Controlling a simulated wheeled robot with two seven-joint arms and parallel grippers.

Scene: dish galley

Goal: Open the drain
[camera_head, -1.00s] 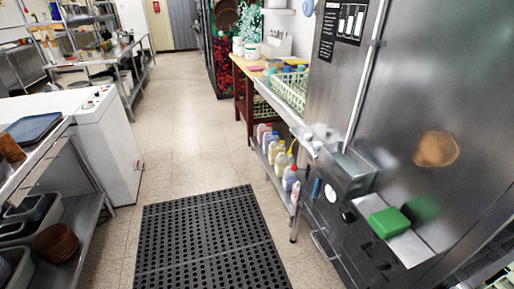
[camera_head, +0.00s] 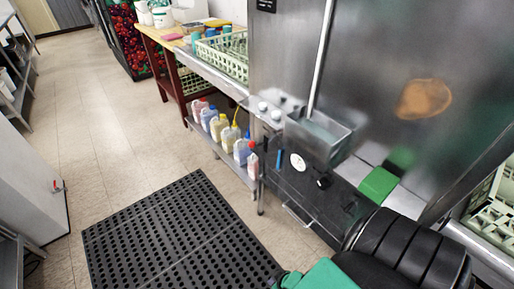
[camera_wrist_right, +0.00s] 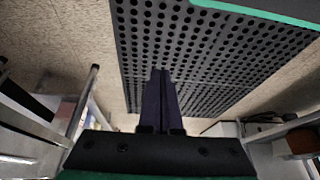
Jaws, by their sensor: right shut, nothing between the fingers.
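The steel dish machine (camera_head: 375,85) stands at the right in the head view. Its black lower front panel (camera_head: 300,185) carries a white round dial, a black knob and a blue strip. A thin metal bar handle (camera_head: 298,213) sits low on the panel. I cannot tell which part works the drain. My right arm comes in at the bottom right, in front of the machine. My right gripper (camera_wrist_right: 160,72) is shut and empty in the right wrist view, over the floor mat, apart from the machine. My left gripper is out of view.
A black perforated mat (camera_head: 180,240) lies on the floor before the machine. Several bottles (camera_head: 228,135) stand on a low shelf beside it. A white cabinet (camera_head: 30,190) stands left. The tiled floor between is clear.

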